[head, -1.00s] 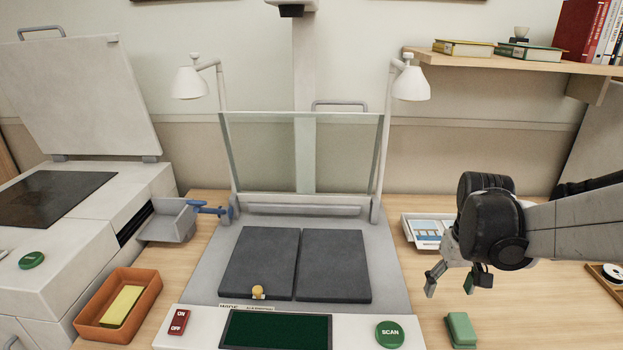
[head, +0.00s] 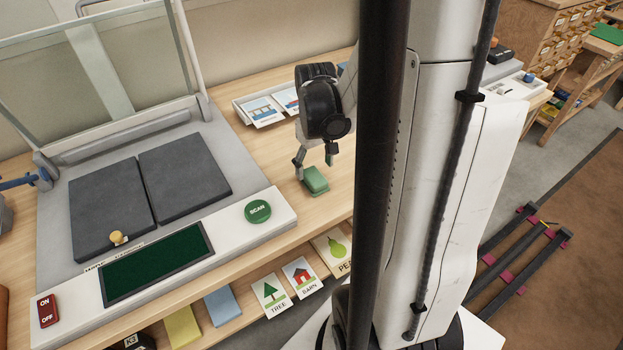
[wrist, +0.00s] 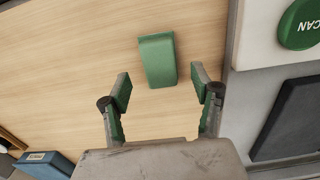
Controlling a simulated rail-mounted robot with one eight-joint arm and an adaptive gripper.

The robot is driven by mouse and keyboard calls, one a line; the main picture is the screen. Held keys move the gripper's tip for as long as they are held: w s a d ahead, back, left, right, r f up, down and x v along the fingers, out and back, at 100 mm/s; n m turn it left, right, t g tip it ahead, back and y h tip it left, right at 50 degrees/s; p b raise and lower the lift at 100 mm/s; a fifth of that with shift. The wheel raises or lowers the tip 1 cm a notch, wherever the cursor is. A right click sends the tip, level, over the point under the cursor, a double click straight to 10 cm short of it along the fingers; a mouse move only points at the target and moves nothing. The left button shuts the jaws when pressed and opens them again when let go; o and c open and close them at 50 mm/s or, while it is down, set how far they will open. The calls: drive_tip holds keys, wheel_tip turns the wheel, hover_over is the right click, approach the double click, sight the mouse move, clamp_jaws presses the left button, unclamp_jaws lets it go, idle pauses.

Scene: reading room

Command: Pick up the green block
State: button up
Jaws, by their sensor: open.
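The green block (head: 315,180) lies on the wooden desk to the right of the scanner. In the wrist view the green block (wrist: 157,60) lies just beyond my fingertips, roughly centred between them and tilted slightly. My gripper (head: 314,163) is above the desk close to the block in the head view. In the wrist view its two green-padded fingers (wrist: 160,84) are spread apart with nothing between them. I cannot tell the exact height of the fingertips over the block.
The scanner bed with a green SCAN button (head: 258,211) stands left of the block. A tray with picture cards (head: 262,110) lies behind my gripper. Picture cards (head: 301,275) stand below the desk's front edge. A blue thing (wrist: 45,164) shows at the wrist view's lower left.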

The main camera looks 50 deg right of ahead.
sight(314, 176)
drive_tip(key=shift+w+d+f+b, duration=0.1)
drive_tip(key=shift+f+b, duration=0.2)
drive_tip(key=shift+f, duration=1)
drive_tip(key=shift+w+f+b, duration=0.1)
drive_tip(key=shift+f+b, duration=0.2)
drive_tip(key=shift+f, duration=1)
drive_tip(key=shift+c, duration=0.2)
drive_tip(key=shift+s, duration=0.1)
drive_tip(key=c, duration=1.2)
drive_tip(key=shift+r, duration=0.1)
drive_tip(key=shift+r, duration=0.5)
drive_tip(key=r, duration=0.1)
drive_tip(key=r+p, duration=0.1)
drive_tip(key=r, duration=0.1)
drive_tip(key=shift+a+r, duration=0.25)
drive_tip(key=shift+r, duration=0.05)
drive_tip(key=shift+a+r+p, duration=0.3)
drive_tip(key=shift+a+r, duration=0.75)
drive_tip(key=shift+a, duration=0.85)
drive_tip(key=shift+a+r+p, duration=0.35)
drive_tip(key=shift+a+r, duration=0.7)
drive_tip(key=shift+a, duration=0.8)
drive_tip(key=shift+a+r+p, duration=0.3)
drive_tip(key=shift+a+r, duration=0.75)
drive_tip(key=shift+a, duration=0.85)
